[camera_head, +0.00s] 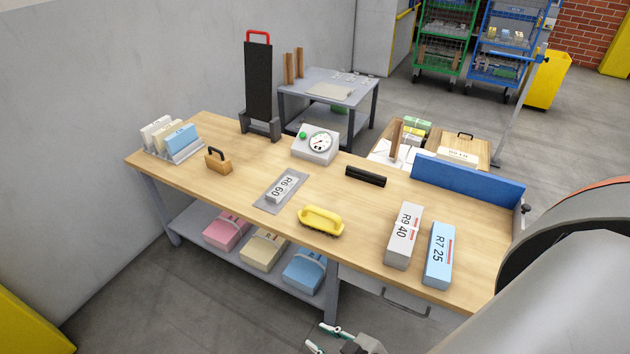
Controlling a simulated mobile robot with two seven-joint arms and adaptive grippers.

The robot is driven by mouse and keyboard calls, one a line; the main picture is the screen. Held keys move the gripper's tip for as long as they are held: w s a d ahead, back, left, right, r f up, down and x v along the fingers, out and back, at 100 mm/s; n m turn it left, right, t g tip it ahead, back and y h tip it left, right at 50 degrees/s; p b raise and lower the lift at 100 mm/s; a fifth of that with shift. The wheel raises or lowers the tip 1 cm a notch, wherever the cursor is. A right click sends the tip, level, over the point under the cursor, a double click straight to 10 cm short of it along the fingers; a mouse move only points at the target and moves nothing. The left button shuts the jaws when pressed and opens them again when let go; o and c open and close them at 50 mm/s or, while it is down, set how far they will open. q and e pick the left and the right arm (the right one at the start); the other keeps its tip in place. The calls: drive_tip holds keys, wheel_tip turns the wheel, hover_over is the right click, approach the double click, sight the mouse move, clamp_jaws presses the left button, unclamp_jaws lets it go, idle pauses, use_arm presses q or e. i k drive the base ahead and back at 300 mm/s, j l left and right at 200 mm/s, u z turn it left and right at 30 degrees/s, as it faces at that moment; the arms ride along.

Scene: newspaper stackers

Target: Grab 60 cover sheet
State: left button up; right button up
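A white piece labelled "R6 60" (283,187) lies on a flat grey plate (266,207) near the middle of the wooden table. I cannot tell whether it is a single sheet or a thin bundle. A rack at the table's far left holds upright cards: white (155,132), cream and blue (181,139). Their print is too small to read. My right gripper (316,337) is at the bottom edge, in front of and below the table. Its fingers are apart with nothing seen between them. My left gripper is out of view.
The table (235,150) also bears a wooden block with handle (217,161), dial scale (316,143), yellow tool (321,220), black bar (365,175), and bundles "R9 40" (403,236) and "R7 25" (439,255). A blue panel (467,184) borders the right. Pink, cream and blue bundles lie on the shelf below.

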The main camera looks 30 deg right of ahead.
sight(282, 188)
drive_tip(key=i+j+z, duration=0.15)
drive_tip(key=z, duration=0.25)
drive_tip(key=i+j+z, duration=0.2)
drive_tip(key=z, duration=0.15)
drive_tip(key=i+j+z, duration=0.2)
drive_tip(key=z, duration=0.2)
